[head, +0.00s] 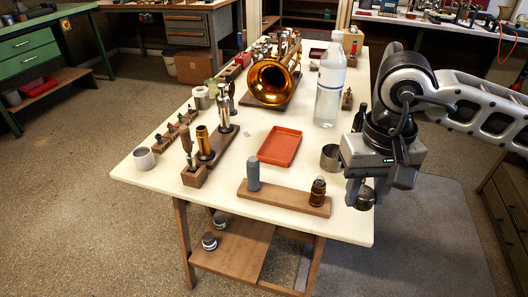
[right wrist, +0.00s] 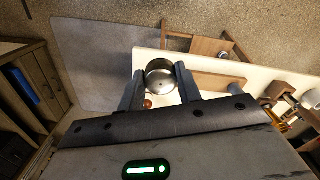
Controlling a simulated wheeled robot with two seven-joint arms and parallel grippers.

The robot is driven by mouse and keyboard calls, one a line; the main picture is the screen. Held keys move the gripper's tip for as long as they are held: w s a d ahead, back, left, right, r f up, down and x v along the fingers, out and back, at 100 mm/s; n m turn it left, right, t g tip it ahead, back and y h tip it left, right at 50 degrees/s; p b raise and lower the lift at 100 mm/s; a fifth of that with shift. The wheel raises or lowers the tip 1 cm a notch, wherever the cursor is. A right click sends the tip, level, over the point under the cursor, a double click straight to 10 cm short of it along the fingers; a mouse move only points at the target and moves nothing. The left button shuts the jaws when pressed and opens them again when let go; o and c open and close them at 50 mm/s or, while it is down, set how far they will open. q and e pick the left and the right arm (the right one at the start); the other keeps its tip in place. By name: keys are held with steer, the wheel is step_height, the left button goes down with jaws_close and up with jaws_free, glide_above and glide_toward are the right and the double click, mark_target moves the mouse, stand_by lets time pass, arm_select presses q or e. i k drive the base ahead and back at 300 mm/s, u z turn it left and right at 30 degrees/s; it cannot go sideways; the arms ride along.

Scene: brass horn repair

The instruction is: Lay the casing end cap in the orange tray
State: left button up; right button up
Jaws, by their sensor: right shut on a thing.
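The casing end cap (right wrist: 160,76), a round grey metal piece, sits between the fingers of my right gripper (right wrist: 160,88) in the right wrist view. In the head view my right gripper (head: 365,192) is shut on the cap (head: 366,197), at the right front edge of the table. The fingers partly hide the cap there. The orange tray (head: 280,146) lies flat and empty on the table, left of and farther back than the gripper. My left gripper is in neither view.
A metal cup (head: 330,157) stands between the tray and my right gripper.

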mark_target(277, 153)
steer(key=u, duration=1.2)
steer(key=i, duration=0.45)
steer(key=z, duration=1)
steer(key=i, duration=0.5)
steer(key=z, duration=0.05)
